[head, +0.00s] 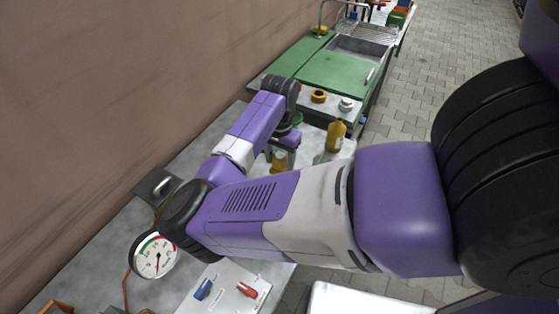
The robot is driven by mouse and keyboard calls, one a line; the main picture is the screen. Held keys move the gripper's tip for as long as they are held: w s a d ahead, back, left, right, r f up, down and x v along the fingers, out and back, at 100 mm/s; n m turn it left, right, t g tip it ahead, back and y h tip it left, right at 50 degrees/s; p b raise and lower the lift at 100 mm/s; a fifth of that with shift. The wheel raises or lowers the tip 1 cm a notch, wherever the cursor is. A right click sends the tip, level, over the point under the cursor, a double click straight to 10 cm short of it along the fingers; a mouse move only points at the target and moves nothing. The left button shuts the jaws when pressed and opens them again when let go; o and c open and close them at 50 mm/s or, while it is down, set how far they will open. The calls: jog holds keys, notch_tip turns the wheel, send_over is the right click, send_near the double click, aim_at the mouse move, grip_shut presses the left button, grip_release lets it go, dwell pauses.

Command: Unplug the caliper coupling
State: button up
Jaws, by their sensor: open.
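My gripper (283,150) hangs at the end of my arm over the grey bench, in the upper middle of the head view. It is small and partly hidden by my wrist, and its jaws are open. A small yellow container (279,161) shows right at the fingers; I cannot tell whether it is between them or behind them. I cannot pick out the caliper coupling for certain. A blue fitting (203,289) and a red fitting (247,290) sit on a pale panel (222,300) at the lower middle, well apart from my gripper.
A round gauge (156,257) stands left of the panel. A yellow bottle (336,136) stands right of my gripper. A yellow tape roll (318,95) and a white roll (346,104) lie further back, before a green sink unit (332,75). A wall (110,90) bounds the left.

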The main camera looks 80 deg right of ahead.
aim_at(280, 156)
grip_shut()
jog(key=shift+r, duration=0.1)
jog(key=shift+r+p, duration=2.25)
jog(key=shift+r, duration=0.7)
